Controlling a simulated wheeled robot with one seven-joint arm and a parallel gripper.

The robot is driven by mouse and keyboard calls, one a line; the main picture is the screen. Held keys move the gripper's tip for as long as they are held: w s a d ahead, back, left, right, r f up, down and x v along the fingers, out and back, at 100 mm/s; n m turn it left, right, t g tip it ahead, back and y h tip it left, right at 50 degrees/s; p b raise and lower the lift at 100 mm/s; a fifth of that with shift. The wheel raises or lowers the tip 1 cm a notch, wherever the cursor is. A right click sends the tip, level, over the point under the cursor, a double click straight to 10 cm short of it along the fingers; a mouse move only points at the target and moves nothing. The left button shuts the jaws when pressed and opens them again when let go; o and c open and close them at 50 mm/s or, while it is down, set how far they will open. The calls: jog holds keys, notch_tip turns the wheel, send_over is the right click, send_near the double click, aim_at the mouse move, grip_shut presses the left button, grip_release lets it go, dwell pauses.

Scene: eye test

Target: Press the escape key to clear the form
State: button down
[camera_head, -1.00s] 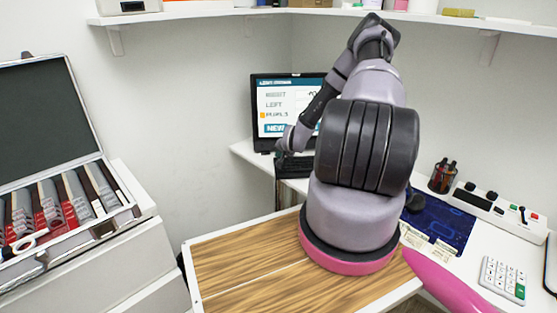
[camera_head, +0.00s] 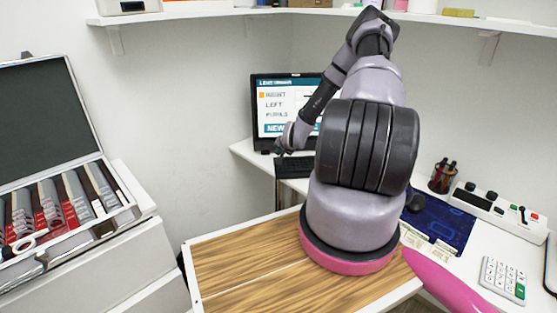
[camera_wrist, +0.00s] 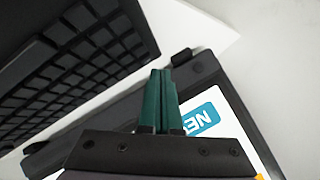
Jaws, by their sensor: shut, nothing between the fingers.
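The black keyboard (camera_head: 292,168) lies on the desk in front of the monitor (camera_head: 268,137). In the wrist view the keyboard (camera_wrist: 70,75) fills the upper left. Its keys carry no legible labels; a corner key (camera_wrist: 136,42) is the one closest to my fingers. My gripper (camera_wrist: 161,74) is shut and empty, its green fingertips together just off that keyboard corner, seemingly apart from the keys. In the head view my gripper (camera_head: 279,152) is small and dark at the keyboard's left end. The screen shows RIGHT, LEFT and a third row, with an orange mark at RIGHT; my arm hides its right side.
An open case (camera_head: 60,235) stands at left. A blue mat (camera_head: 447,226), a pen cup (camera_head: 443,176), a white control box (camera_head: 500,212) and a calculator (camera_head: 503,280) are on the right desk. A shelf (camera_head: 190,17) runs above.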

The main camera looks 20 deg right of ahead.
jog(key=shift+r, duration=0.15)
jog(key=shift+r, duration=2.4)
